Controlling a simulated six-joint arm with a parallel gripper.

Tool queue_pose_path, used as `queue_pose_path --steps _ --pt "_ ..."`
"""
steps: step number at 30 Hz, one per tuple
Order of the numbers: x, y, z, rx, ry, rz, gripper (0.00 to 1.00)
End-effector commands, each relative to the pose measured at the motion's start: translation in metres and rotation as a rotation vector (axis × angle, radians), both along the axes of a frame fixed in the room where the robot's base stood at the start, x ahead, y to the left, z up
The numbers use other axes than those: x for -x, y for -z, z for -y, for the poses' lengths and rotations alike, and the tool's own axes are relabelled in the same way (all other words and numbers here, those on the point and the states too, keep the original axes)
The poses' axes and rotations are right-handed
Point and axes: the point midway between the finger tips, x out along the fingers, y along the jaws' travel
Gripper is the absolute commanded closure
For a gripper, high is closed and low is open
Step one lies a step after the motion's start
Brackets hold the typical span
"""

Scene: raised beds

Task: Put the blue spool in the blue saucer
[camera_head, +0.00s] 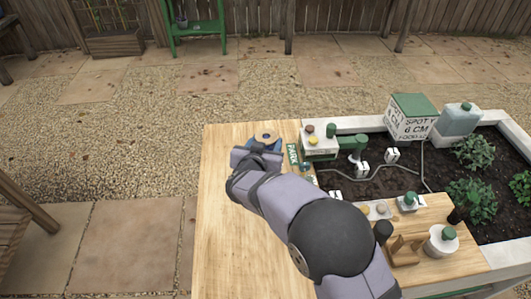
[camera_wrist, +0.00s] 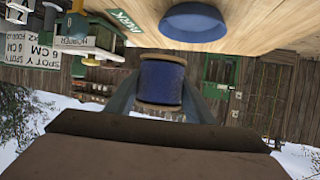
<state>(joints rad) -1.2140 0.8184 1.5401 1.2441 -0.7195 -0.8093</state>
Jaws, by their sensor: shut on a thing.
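The blue spool (camera_wrist: 160,82) has tan end discs and sits between the two fingers of my gripper (camera_wrist: 160,92), which is shut on it. In the head view, the spool's tan top disc (camera_head: 266,136) shows just beyond my gripper (camera_head: 262,148), near the table's far edge. The blue saucer (camera_wrist: 193,22) rests on the wooden table, apart from the spool in the upside-down wrist view. In the head view, my gripper and the spool cover most of the saucer, and I cannot tell its blue edge from the spool's.
The wooden table (camera_head: 225,220) is clear to the left. A green sign (camera_head: 293,155) lies close to the right of my gripper. Beyond it are a planter bed (camera_head: 385,182) with small plants, a white and green box (camera_head: 411,117) and a pale jug (camera_head: 459,118).

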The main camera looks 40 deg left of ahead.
Motion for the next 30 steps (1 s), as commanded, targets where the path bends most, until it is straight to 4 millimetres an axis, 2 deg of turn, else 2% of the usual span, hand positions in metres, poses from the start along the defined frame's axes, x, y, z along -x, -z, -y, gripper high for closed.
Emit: queue_pose_path --steps 8,15,18,30 --pt "0.000 0.006 0.000 0.000 0.000 0.001 0.74" --pt "0.000 0.034 0.000 0.003 -0.001 0.000 0.74" --pt "0.000 0.040 0.000 0.000 0.000 0.001 0.74" --pt "0.000 0.044 0.000 -0.001 0.000 0.002 0.74"
